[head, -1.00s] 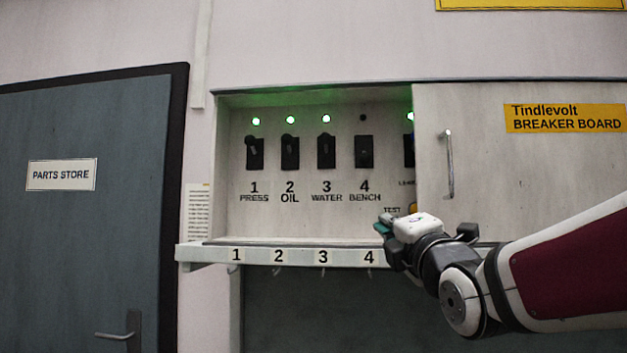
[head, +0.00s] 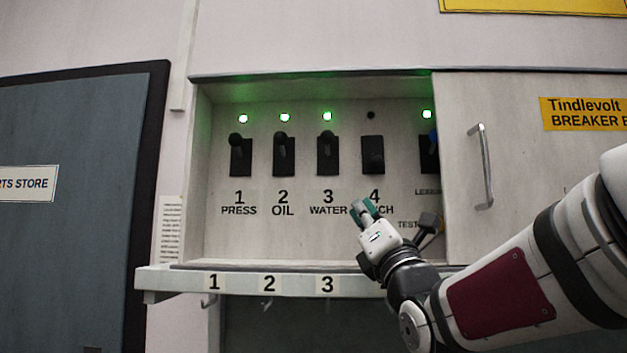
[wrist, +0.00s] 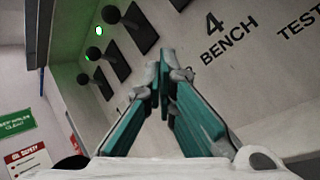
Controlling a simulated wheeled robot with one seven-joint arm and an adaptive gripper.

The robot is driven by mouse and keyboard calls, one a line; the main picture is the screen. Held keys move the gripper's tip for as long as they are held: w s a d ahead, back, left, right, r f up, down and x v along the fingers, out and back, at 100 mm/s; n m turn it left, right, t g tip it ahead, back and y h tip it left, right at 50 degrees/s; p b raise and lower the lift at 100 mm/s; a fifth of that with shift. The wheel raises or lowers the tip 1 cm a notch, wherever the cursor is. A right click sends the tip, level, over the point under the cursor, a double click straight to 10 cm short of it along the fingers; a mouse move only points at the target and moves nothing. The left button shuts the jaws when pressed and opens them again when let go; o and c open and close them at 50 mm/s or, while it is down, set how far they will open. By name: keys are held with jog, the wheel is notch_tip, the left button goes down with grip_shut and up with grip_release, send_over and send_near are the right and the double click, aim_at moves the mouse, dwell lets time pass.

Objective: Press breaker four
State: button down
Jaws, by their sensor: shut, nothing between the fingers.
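Breaker four (head: 373,155) is a black switch above the "4 BENCH" label in the head view; its handle sits low on its plate. The lamp above it (head: 371,115) is dark. My gripper (head: 364,208) is in front of the board, below breaker four and over part of the "BENCH" label. Its teal fingers (wrist: 162,90) are shut with nothing between them, apart from the switch. In the wrist view the "4 BENCH" label (wrist: 228,47) is just beyond the fingertips to the right; a dark edge at the top may be breaker four, but I cannot tell.
Breakers one (head: 240,155), two (head: 284,153) and three (head: 327,152) stand left, with green lamps lit. A blue-handled breaker (head: 429,150) is right, near the cabinet's sliding door (head: 520,160). A numbered ledge (head: 180,280) juts out below the opening.

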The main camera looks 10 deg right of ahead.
aim_at(375, 159)
jog(key=p+x, duration=0.3)
jog(key=x, duration=0.7)
jog(key=shift+r, duration=0.2)
jog(key=shift+s+d+r+p, duration=0.25)
jog(key=shift+s+d+p, duration=0.05)
jog(key=shift+s+d, duration=0.25)
jog(key=shift+s+d+r+p, duration=0.25)
jog(key=shift+s+d, duration=0.2)
jog(key=shift+d, duration=0.05)
jog(key=shift+s+d+r, duration=0.1)
jog(key=shift+s+d, duration=0.15)
jog(key=shift+d, duration=0.1)
jog(key=shift+s+r+g+h+p, duration=0.2)
jog(key=shift+g+h+p, duration=0.1)
jog(key=shift+p, duration=0.35)
